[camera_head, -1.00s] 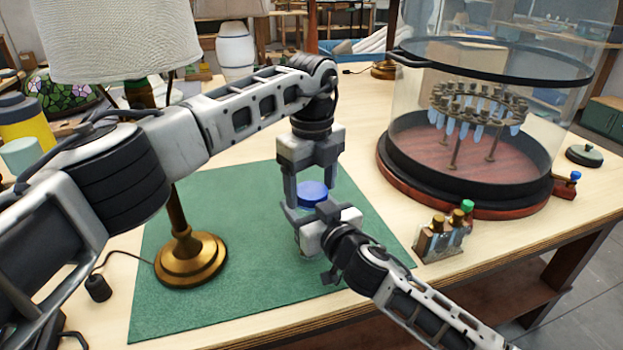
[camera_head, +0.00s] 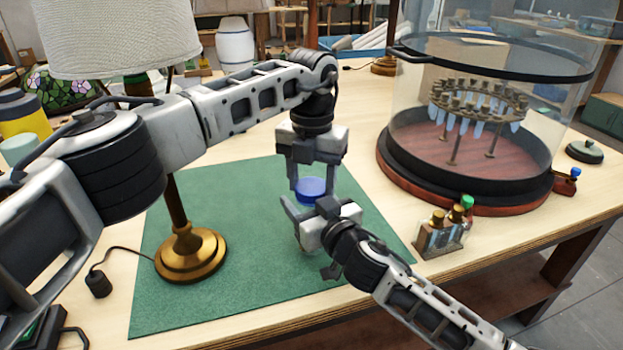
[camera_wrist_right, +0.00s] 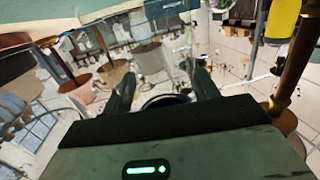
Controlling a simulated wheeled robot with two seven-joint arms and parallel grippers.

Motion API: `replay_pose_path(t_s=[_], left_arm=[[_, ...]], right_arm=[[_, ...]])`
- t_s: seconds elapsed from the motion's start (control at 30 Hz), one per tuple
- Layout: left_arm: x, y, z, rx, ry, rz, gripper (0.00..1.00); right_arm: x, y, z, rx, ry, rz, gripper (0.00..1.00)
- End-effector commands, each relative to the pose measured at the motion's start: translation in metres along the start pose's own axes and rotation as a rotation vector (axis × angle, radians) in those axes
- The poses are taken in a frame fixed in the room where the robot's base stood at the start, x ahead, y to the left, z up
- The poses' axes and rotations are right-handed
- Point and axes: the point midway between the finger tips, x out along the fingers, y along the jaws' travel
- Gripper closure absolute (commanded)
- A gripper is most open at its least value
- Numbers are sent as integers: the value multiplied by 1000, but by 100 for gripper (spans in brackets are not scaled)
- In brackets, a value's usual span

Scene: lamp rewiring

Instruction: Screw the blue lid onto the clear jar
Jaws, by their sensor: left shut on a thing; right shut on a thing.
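The blue lid (camera_head: 312,187) is a short round cap in the middle of the head view, level above the green mat. My left gripper (camera_head: 311,182) points straight down and is shut on the lid from above. My right gripper (camera_head: 309,213) comes in from the lower right, just below the lid, and is shut on the clear jar. The jar is upright but mostly hidden behind the right gripper, so I cannot tell whether lid and rim touch. In the right wrist view, my right gripper's dark fingers (camera_wrist_right: 163,88) stand either side of a dark curved edge I cannot make out.
A brass lamp base (camera_head: 190,256) stands left of the jar on the green mat (camera_head: 235,290). The mat's front is clear.

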Motion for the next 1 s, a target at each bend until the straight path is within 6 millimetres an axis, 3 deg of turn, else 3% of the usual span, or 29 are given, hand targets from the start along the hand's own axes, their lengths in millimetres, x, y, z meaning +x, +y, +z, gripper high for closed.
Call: replay_pose_path(t_s=[0.37,0.4,0.47,0.77,1.0], left_arm=[[0,1,0,74,-1,1,75],[0,1,0,74,-1,1,43],[0,1,0,73,-1,1,26],[-1,0,0,73,-1,1,26],[-25,0,0,73,-3,0,26]], right_arm=[[0,0,-1,0,2,-1,100],[0,0,-1,0,2,-1,100],[0,0,-1,0,2,-1,100],[0,0,-1,0,3,-1,100],[0,0,-2,0,3,-1,100]])
